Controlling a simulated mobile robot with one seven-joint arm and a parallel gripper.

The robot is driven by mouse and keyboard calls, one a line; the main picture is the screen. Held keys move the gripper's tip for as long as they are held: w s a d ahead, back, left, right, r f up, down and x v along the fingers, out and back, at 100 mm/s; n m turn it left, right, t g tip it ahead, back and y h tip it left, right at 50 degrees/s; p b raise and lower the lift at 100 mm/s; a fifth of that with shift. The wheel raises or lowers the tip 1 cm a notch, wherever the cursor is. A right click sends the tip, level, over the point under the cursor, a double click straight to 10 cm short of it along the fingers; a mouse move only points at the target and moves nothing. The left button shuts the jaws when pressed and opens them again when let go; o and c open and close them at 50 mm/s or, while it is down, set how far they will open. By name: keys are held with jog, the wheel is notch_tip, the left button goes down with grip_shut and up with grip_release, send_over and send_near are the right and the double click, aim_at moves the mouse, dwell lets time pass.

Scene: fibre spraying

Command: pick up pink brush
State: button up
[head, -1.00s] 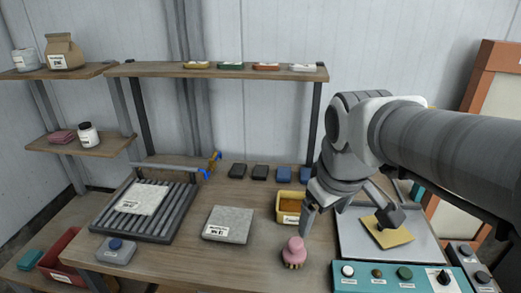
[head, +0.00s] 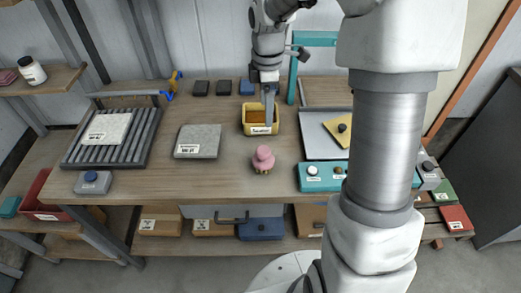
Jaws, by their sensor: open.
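The pink brush (head: 263,155) stands upright on the wooden table, near its front edge, with its pink knob on top and brownish bristles at the bottom. My gripper (head: 269,108) is open and points down. It appears over or in front of the yellow container, farther back than the brush and apart from it. The fingers overlap in this view, so the gap between them is hard to see. Nothing shows in the gripper.
The yellow container (head: 247,128) stands behind the brush. A teal control panel (head: 318,187) is close on the right, before a grey tray (head: 312,148). A grey slab (head: 198,141) lies left. Bare table (head: 225,178) surrounds the brush's left and front.

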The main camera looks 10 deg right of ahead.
send_near(264, 149)
jog(key=f, duration=0.5)
jog(key=shift+w+d, duration=0.25)
jog(key=shift+d, duration=0.05)
jog(key=f, duration=0.3)
jog(key=a+f, duration=0.1)
jog(key=shift+s+f, duration=0.35)
jog(key=shift+d+f, duration=0.1)
jog(key=shift+f, duration=0.35)
grip_shut()
jog(key=shift+r, duration=0.15)
